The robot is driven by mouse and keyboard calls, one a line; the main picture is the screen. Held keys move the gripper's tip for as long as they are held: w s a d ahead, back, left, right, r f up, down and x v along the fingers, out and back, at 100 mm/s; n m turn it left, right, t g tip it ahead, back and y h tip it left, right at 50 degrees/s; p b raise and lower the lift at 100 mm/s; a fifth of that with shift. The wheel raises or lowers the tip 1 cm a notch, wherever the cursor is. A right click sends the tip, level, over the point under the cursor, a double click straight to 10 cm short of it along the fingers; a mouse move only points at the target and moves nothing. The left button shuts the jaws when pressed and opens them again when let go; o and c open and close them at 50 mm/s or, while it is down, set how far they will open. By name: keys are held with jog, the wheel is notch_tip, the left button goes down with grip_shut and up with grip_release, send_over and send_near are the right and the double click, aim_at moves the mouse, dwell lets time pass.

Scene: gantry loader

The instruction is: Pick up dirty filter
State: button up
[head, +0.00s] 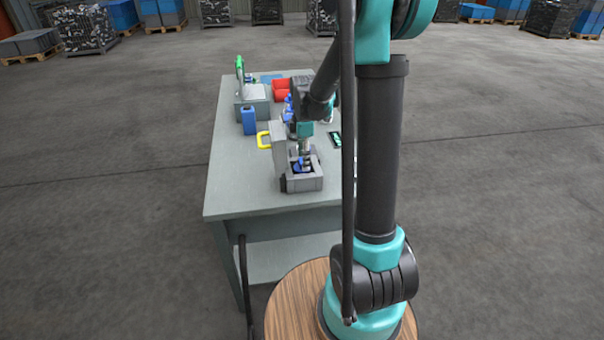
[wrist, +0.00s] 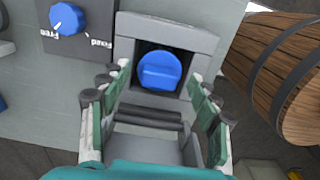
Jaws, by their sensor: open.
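A round blue piece with a raised bar across its face (wrist: 158,70) sits in the square opening of a grey housing (wrist: 190,35). It may be the dirty filter, but I see no dirt or label on it. In the head view, the grey housing (head: 303,184) stands on the near part of the table, with blue showing inside it. My gripper (wrist: 160,78) is open and empty, its fingers on either side of the blue piece and apart from it. In the head view, my gripper (head: 304,146) is above the housing, partly hidden by my arm.
A blue knob (wrist: 67,18) marked "Free" and "Fixed" is on a dark panel beside the housing. On the table (head: 235,190) are a yellow frame (head: 263,140), a blue container (head: 249,121) and red bins (head: 281,86). The table's near left part is clear.

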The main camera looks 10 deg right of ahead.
jog(key=shift+f, duration=0.6)
jog(key=shift+c, duration=0.6)
grip_shut()
